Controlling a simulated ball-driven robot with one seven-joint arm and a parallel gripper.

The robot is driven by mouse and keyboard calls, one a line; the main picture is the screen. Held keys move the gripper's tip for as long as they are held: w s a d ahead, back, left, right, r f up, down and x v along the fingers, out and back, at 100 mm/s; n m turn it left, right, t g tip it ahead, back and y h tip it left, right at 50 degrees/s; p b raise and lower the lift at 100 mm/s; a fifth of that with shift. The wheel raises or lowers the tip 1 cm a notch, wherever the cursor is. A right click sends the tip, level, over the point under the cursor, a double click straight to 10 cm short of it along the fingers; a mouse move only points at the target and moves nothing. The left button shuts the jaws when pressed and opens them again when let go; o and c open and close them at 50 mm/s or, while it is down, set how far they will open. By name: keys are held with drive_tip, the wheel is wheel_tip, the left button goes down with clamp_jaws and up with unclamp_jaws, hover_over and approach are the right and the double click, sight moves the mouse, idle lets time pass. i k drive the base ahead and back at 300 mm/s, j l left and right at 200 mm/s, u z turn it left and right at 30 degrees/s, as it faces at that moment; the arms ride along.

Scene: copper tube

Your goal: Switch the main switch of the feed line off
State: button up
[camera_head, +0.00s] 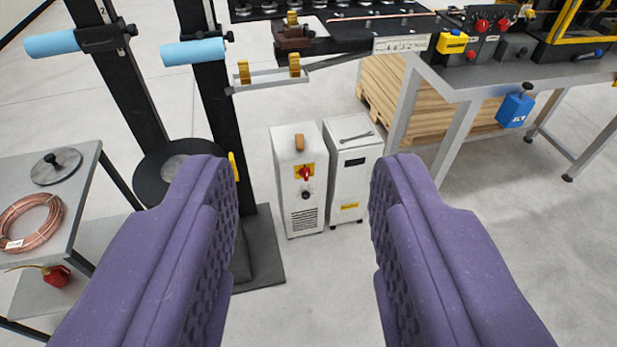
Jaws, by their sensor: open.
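A red rotary switch on a yellow plate (305,173) sits on the front of a narrow white cabinet (289,150) on the floor, with a small black knob below it. I cannot read a label that names it as the feed line's main switch, and its handle angle is too small to tell for sure. My gripper (303,172) is open and empty, with its two purple padded fingers wide apart. The cabinet shows in the gap between them, beyond the fingertips and apart from them.
A second white cabinet (352,155) stands close on the right. A black reel stand (212,105) is at left, beside a grey cart (85,165) with a copper coil (30,222). A machine bench (470,80) with red knobs (482,26) is at upper right. Floor in front is clear.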

sight(303, 172)
drive_tip(key=i+l+u, duration=0.1)
drive_tip(key=i+l, duration=0.15)
drive_tip(key=i+l+u, duration=0.1)
drive_tip(key=i+l, duration=0.2)
drive_tip(key=l, duration=0.15)
drive_tip(key=i+l, duration=0.2)
drive_tip(key=l, duration=0.2)
drive_tip(key=i+l+u, duration=0.25)
drive_tip(key=i+l, duration=0.25)
drive_tip(key=l, duration=0.25)
drive_tip(key=i+l+u, duration=0.1)
drive_tip(key=l, duration=0.35)
drive_tip(key=i, duration=0.1)
